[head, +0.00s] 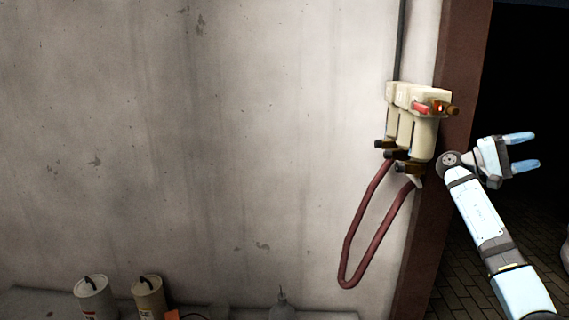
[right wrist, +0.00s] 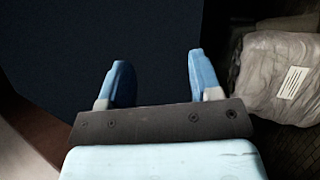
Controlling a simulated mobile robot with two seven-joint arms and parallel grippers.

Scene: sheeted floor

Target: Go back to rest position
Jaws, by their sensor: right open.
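My right gripper (head: 524,151) is raised at the right side of the head view, in front of the dark doorway. Its two blue fingers are apart, with nothing between them. It also shows open and empty in the right wrist view (right wrist: 157,82). My right arm comes up from the lower right corner. The gripper is to the right of the wall unit and apart from it. My left gripper is not in view.
A cream wall unit (head: 414,118) with a red hose loop (head: 372,262) hangs beside the brown door frame (head: 458,100). Canisters (head: 95,298) stand at the lower left. A grey wrapped bundle (right wrist: 277,76) lies right of the gripper in the wrist view.

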